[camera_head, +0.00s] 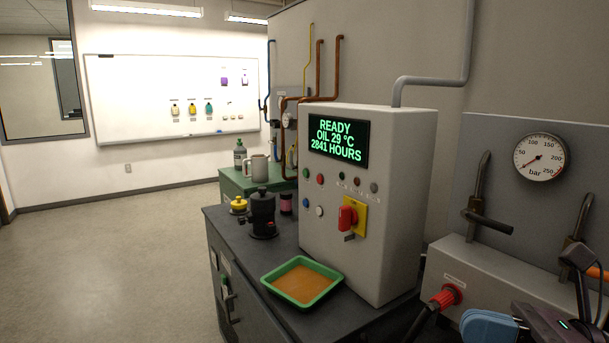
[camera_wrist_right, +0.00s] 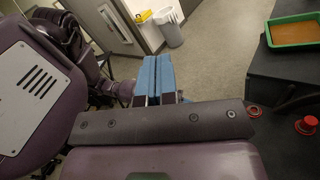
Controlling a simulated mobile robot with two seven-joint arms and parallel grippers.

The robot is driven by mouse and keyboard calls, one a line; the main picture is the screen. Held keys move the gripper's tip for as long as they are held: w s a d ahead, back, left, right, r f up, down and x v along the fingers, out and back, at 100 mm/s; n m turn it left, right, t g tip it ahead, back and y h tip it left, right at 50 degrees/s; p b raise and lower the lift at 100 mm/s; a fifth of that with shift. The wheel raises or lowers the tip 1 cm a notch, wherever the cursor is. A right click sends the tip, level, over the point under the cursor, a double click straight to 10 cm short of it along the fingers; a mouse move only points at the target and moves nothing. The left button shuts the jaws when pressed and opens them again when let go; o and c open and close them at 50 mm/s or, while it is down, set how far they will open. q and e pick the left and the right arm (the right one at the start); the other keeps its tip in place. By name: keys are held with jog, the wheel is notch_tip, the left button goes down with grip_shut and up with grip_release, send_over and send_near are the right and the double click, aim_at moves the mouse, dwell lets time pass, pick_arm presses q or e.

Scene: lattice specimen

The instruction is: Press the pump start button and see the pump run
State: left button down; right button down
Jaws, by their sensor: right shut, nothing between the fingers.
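The grey control cabinet (camera_head: 400,190) stands on the dark bench in the head view. Its screen (camera_head: 338,139) reads READY, OIL 29 °C, 2841 HOURS. Below the screen are a green button (camera_head: 306,173), a red button (camera_head: 320,178), a dark blue button (camera_head: 306,203) and a white button (camera_head: 319,211). Their labels are too small to read, so I cannot tell which is pump start. My right gripper (camera_head: 489,326) is at the lower right, well apart from the buttons. Its blue fingers are shut and empty in the right wrist view (camera_wrist_right: 158,75). My left gripper is out of view.
A red rotary switch (camera_head: 349,217) on a yellow plate is below the lamps. A green tray (camera_head: 297,298) of orange-brown liquid sits before the cabinet. A black vessel (camera_head: 263,213) stands left of it. A pressure gauge (camera_head: 539,157) reads low. A red-handled valve (camera_head: 446,296) is near my right gripper.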

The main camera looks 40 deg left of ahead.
jog(key=w+d+f+n+t+h, duration=0.2)
jog(key=d+f+n+t+h, duration=0.3)
jog(key=d+f+n+t, duration=0.9)
jog(key=w+d+f+n+t+h, duration=0.2)
jog(key=d+f+n+t+h, duration=0.5)
jog(key=n, duration=1.2)
jog(key=s+d+f+m+g+h, duration=0.2)
jog(key=s+d+f+m+h, duration=0.1)
jog(key=s+f+m, duration=0.4)
jog(key=s+d+f+m+g+h, duration=0.3)
jog(key=s+d+f+m, duration=0.3)
jog(key=s+f, duration=0.5)
notch_tip(320, 180, down, 5)
jog(key=shift+s+d+f+m, duration=0.15)
jog(key=shift+d+f+m, duration=0.05)
jog(key=shift+m, duration=0.2)
